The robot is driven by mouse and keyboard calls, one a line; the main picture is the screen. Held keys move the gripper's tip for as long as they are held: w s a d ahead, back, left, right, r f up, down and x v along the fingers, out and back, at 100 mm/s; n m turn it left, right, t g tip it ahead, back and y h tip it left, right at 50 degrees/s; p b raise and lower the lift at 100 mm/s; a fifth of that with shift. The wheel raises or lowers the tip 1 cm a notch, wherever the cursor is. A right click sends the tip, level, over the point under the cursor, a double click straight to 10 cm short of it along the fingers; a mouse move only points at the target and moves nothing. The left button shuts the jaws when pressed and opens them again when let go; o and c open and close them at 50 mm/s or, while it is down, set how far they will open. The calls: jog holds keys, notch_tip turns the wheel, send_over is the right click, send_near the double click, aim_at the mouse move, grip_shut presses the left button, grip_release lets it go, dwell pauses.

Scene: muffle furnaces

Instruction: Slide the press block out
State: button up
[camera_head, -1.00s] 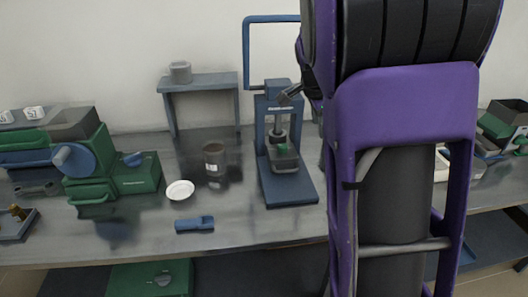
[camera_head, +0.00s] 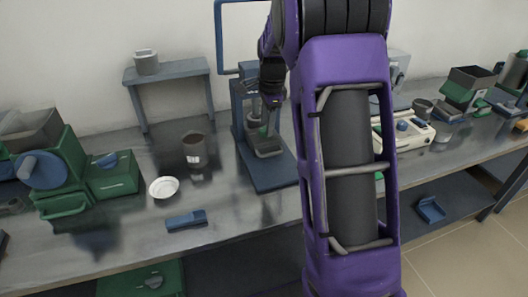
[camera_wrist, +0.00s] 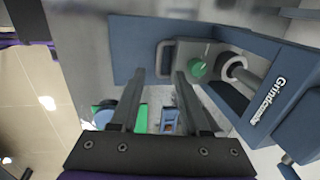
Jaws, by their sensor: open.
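The blue press (camera_head: 240,110) stands on the bench, and its flat base plate (camera_head: 270,175) reaches toward the front. The grey press block (camera_head: 265,146) sits low in the press, under the ram. In the wrist view the press block (camera_wrist: 188,50) shows its looped handle (camera_wrist: 163,60) and a green round part (camera_wrist: 197,68). My gripper (camera_wrist: 160,75) is open and empty, its two fingertips close to the handle, one on either side of it. I cannot tell whether they touch it. In the head view my gripper (camera_head: 270,95) is partly hidden at the press.
A dark cup (camera_head: 194,150), a white dish (camera_head: 164,187) and a blue holder (camera_head: 186,220) lie left of the press. A grey stand (camera_head: 165,75) is behind. Green machines (camera_head: 65,165) are at left. Bench in front of the base plate is clear.

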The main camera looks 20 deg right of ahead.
aim_at(264, 156)
jog(key=f, duration=0.4)
jog(key=w+f, duration=0.1)
jog(key=f, duration=0.3)
jog(key=w+f+b, duration=0.1)
jog(key=f, duration=0.3)
jog(key=shift+w+f, duration=0.2)
jog(key=shift+w, duration=0.05)
grip_shut()
dwell(0.8)
